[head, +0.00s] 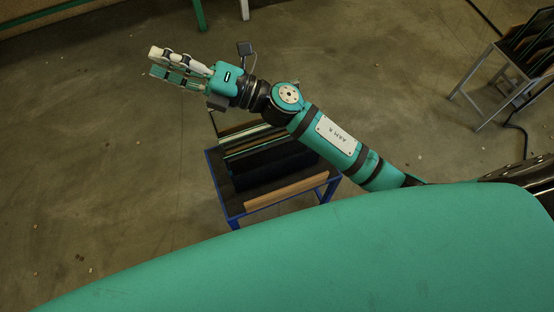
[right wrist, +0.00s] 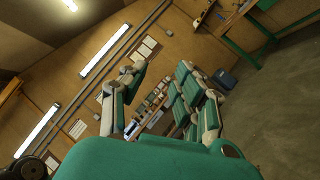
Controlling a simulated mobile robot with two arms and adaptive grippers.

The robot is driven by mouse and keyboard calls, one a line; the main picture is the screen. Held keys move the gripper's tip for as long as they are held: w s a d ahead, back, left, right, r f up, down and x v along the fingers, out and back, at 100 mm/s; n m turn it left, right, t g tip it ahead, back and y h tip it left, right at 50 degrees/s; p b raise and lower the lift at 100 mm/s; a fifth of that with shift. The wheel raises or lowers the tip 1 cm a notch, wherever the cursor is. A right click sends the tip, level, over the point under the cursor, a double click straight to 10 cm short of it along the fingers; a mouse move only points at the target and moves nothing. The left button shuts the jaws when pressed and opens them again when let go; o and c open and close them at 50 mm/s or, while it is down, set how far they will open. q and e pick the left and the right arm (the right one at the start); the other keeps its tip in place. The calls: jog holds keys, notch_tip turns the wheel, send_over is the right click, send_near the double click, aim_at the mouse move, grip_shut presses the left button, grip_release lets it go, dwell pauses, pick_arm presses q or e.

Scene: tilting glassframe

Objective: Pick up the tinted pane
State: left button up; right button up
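My right gripper (head: 157,62) reaches to the upper left in the head view, above bare floor and beyond the blue-framed rack. In the right wrist view its fingers (right wrist: 160,78) stand apart with nothing between them; it is open and empty. The blue-framed rack (head: 213,176) stands below my right forearm, which hides part of it. Dark sheets (head: 270,165) and thin pale edges (head: 250,140) show in it. More dark panes (head: 527,43) stand in a metal rack at the upper right. I cannot tell which is the tinted pane. My left gripper is not in view.
A wooden bar (head: 286,192) lies along the near side of the blue rack. The grey metal stand (head: 490,95) is at the upper right, with a dark cable on the floor near it. Green and white legs (head: 199,14) show at the top.

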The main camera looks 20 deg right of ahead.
jog(key=s+a+f+n+g, duration=0.2)
jog(key=s+a+n+g, duration=0.2)
jog(key=n+g, duration=0.5)
jog(key=n+g+h, duration=0.3)
jog(key=n+h, duration=0.9)
jog(key=h, duration=0.7)
send_near(270, 147)
jog(key=shift+s+f+p, duration=0.2)
jog(key=shift+f, duration=2.15)
jog(key=shift+s+f+p, duration=0.15)
jog(key=shift+s+f, duration=0.05)
jog(key=shift+f, duration=2.1)
grip_shut()
jog(key=shift+r, duration=0.1)
